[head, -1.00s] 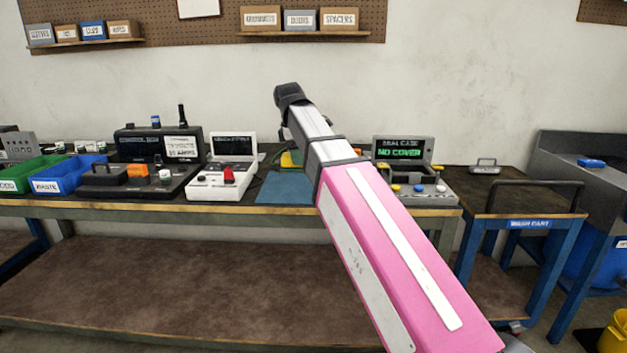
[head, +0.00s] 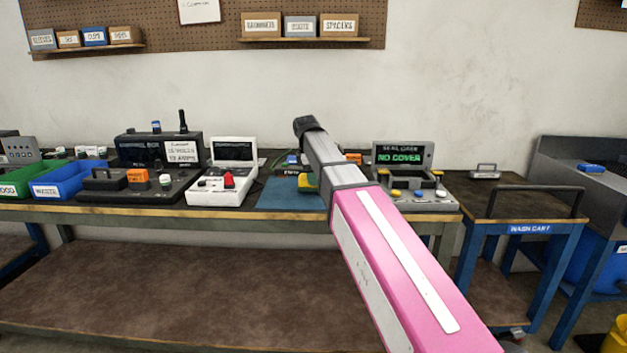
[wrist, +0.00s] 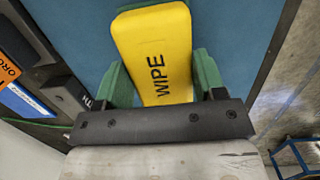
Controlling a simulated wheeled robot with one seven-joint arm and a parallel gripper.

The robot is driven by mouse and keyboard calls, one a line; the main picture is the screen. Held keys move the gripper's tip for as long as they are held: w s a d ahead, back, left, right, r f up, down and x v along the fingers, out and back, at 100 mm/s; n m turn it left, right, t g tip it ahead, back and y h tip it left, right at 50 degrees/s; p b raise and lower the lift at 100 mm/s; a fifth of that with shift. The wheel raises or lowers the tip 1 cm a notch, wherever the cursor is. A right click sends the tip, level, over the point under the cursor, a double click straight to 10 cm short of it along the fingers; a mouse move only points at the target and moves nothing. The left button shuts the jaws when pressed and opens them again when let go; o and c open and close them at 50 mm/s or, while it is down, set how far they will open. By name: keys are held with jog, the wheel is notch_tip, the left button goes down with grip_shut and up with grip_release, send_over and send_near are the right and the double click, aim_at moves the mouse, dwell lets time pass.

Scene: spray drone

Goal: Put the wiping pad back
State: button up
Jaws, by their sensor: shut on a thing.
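The wiping pad (wrist: 152,40) is a yellow block marked WIPE, between the green-sided fingers of my gripper (wrist: 161,75) in the wrist view. My gripper is shut on it. A blue mat (wrist: 228,28) shows beneath the pad; whether they touch I cannot tell. In the head view a yellow and green bit of the pad (head: 309,183) shows left of my pink and grey arm, over the right part of the blue mat (head: 280,197).
A white case (head: 225,180) stands left of the mat. The grey seal case (head: 405,175), reading NO COVER, stands right of my arm. A dark labelled item (head: 288,169) lies behind the mat. The wash cart (head: 530,200) is at the right. The mat's left part is clear.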

jog(key=shift+f, duration=0.65)
jog(key=o, duration=1)
jog(key=shift+f, duration=0.1)
jog(key=shift+c, duration=0.2)
